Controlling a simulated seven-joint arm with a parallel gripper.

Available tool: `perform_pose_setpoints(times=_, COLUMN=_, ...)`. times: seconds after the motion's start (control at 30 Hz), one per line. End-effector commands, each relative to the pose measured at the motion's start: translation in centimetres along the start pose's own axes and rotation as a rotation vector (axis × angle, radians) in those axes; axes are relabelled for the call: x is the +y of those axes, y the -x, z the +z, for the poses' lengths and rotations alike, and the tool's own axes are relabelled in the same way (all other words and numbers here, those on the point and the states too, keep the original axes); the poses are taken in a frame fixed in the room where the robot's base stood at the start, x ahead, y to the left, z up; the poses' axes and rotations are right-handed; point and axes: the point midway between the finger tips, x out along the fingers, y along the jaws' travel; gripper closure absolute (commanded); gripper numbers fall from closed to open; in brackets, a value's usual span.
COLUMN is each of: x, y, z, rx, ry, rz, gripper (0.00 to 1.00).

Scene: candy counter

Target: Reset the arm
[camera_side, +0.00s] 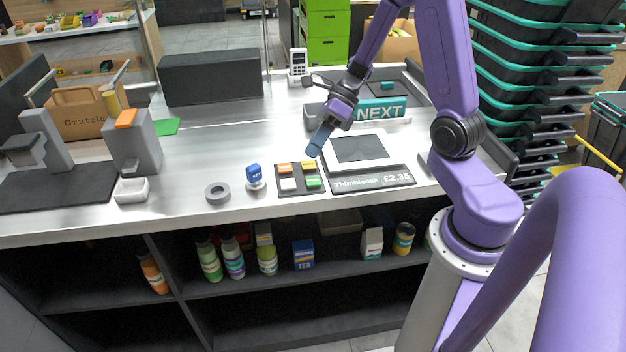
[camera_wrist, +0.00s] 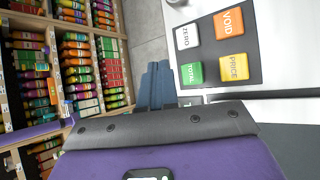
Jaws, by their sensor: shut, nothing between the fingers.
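My gripper (camera_side: 321,139) hangs above the counter, just above and behind the button pad, with its blue fingers together and nothing between them. In the wrist view the blue fingers (camera_wrist: 155,84) are closed side by side at the middle. The button pad (camera_side: 279,186) lies flat near the counter's front edge. In the wrist view it carries a white ZERO key (camera_wrist: 187,36), an orange VOID key (camera_wrist: 229,22), a green TOTAL key (camera_wrist: 191,73) and a yellow PRICE key (camera_wrist: 233,67). The fingertips appear apart from the pad.
A NEXT sign (camera_side: 381,109) is behind. Black crates (camera_side: 545,60) stack at right.

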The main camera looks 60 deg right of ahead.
Motion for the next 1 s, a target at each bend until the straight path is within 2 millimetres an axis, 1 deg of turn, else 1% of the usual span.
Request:
perform_pose_setpoints(times=0.43, x=0.1, y=-0.1, z=0.0, rx=0.002, ry=0.007, rz=0.001, gripper=1.0)
perform_pose_setpoints(times=0.57, x=1.3, y=-0.5, z=-0.1, rx=0.045, ry=0.111, rz=0.021, gripper=1.0)
perform_pose_setpoints(times=0.67, x=3.5, y=-1.3, z=-0.3, rx=0.121, ry=0.309, rz=0.062, gripper=1.0)
perform_pose_setpoints(times=0.8, x=7.5, y=-2.3, z=-1.4, rx=0.255, ry=0.692, rz=0.153, gripper=1.0)
perform_pose_setpoints(times=0.97, x=11.3, y=-2.7, z=-3.2, rx=0.391, ry=1.142, rz=0.28, gripper=1.0)
perform_pose_setpoints(times=1.0, x=12.1, y=-2.7, z=-3.7, rx=0.421, ry=1.254, rz=0.316, gripper=1.0)
